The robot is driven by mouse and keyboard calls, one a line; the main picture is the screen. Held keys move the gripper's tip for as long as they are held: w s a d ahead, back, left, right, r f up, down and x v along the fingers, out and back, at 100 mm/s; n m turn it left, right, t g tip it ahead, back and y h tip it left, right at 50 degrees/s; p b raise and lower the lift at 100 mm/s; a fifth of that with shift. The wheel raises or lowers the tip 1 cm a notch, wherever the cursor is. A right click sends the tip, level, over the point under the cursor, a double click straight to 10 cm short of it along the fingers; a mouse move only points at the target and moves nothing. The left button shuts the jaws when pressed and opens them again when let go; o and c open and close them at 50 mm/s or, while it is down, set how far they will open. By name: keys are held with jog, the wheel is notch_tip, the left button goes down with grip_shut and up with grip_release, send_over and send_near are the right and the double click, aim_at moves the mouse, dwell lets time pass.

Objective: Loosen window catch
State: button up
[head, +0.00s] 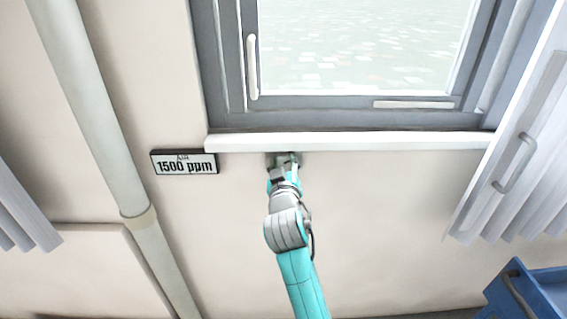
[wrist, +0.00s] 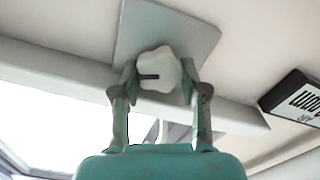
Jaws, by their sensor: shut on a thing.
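A pale, lobed knob (wrist: 160,68) with a short dark mark on its face sits on a grey plate (wrist: 197,38) on the wall, in the wrist view. My gripper (wrist: 159,80) has one finger on each side of the knob and is shut on it. In the head view, my gripper (head: 284,163) is just under the white window sill (head: 350,142) and hides the knob. The grey-framed window (head: 350,116) is above, with a long white handle (head: 252,66) upright on its left side. I cannot tell whether the knob has turned.
A pale pipe (head: 95,105) runs down the left. White slatted panels with a handle (head: 515,163) and a blue container (head: 535,295) are at right. The wall between is clear.

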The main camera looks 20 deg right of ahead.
jog(key=o, duration=1.1)
jog(key=shift+o, duration=0.2)
jog(key=shift+s, duration=0.1)
jog(key=v, duration=1.1)
jog(key=shift+s+a, duration=0.2)
jog(key=shift+s, duration=0.2)
